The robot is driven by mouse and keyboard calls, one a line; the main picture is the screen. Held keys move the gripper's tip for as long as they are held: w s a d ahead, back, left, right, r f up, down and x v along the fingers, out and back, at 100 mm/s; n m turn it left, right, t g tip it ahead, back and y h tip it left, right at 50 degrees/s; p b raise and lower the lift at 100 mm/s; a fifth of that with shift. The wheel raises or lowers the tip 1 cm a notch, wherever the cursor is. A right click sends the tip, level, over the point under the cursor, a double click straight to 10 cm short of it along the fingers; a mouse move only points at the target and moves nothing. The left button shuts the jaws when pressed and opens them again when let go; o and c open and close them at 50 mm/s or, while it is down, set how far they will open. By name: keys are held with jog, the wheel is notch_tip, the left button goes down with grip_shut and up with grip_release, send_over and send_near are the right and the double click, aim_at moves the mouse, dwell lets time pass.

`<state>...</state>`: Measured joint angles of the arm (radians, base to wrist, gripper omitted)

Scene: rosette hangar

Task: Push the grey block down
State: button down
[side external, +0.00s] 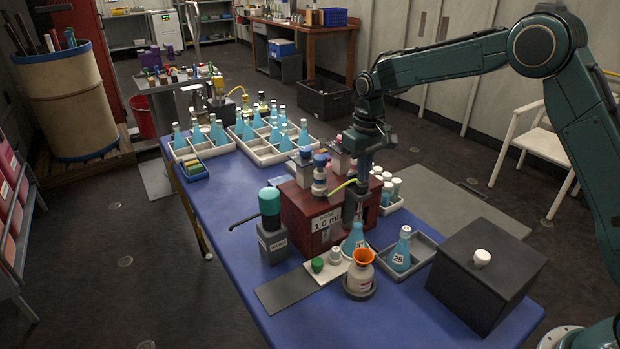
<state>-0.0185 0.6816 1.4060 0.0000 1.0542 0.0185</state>
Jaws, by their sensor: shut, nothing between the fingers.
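A red-brown dispenser box (312,208) labelled "1.0 ml" stands on the blue table. Small grey blocks sit on its top, one (342,163) just left of my wrist. I cannot tell for sure which grey block the task means. My gripper (359,212) points down at the right front of the box, shut and empty. It is too small and dark to tell whether its tips touch anything. A blue flask (355,239) stands just below it. My wrist hides part of the box top.
An orange funnel (363,257) sits in a white bottle in front. A flask tray (422,249) and a dark lidded box (486,272) stand at the right. White crates (262,151) hold several flasks behind.

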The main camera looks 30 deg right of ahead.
aim_at(362, 188)
jog(key=shift+f, duration=2.75)
jog(key=shift+r, duration=0.2)
jog(key=shift+r, duration=3.3)
jog(key=shift+r, duration=0.15)
